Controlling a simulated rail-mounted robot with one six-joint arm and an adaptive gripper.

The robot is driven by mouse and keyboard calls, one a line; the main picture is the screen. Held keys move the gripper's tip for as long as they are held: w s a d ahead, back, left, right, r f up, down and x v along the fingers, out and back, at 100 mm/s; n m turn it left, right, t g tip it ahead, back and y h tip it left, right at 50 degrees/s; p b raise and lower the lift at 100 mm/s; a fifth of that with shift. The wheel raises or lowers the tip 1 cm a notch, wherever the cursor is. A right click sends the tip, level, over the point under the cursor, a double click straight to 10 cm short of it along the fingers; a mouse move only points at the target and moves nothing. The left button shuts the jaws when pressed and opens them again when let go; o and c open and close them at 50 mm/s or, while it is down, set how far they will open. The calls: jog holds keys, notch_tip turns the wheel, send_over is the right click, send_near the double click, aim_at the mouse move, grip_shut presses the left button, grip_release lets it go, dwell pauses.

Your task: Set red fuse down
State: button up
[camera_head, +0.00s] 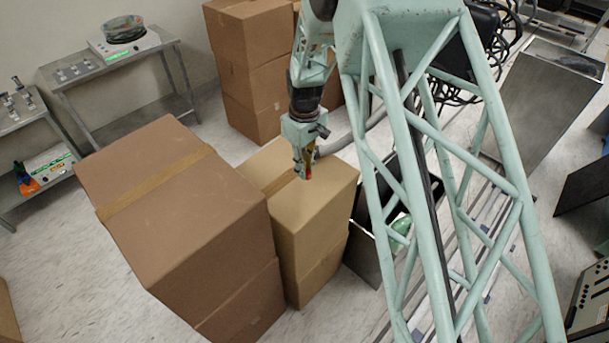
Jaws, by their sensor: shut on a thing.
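My gripper (303,176) hangs from my arm over the top of a light tan cardboard box stack (318,205) in the middle of the picture. It points downward and is shut on a small red thing, the red fuse (310,153), which shows partly at the gripper's side. The fingers hide most of the fuse. The fingertips look close to the box top, but I cannot tell whether they or the fuse touch it.
A larger brown box stack (190,210) stands just left of the tan boxes. More brown boxes (250,70) stand behind. Metal tables with devices (125,45) line the left wall. A metal bin (372,255) is right of the tan boxes.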

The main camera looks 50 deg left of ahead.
jog(key=shift+f, duration=1.5)
jog(key=shift+f, duration=0.15)
jog(key=o, duration=0.8)
jog(key=shift+o, duration=0.2)
jog(key=shift+r, duration=0.2)
jog(key=shift+r, duration=5.95)
jog(key=c, duration=0.4)
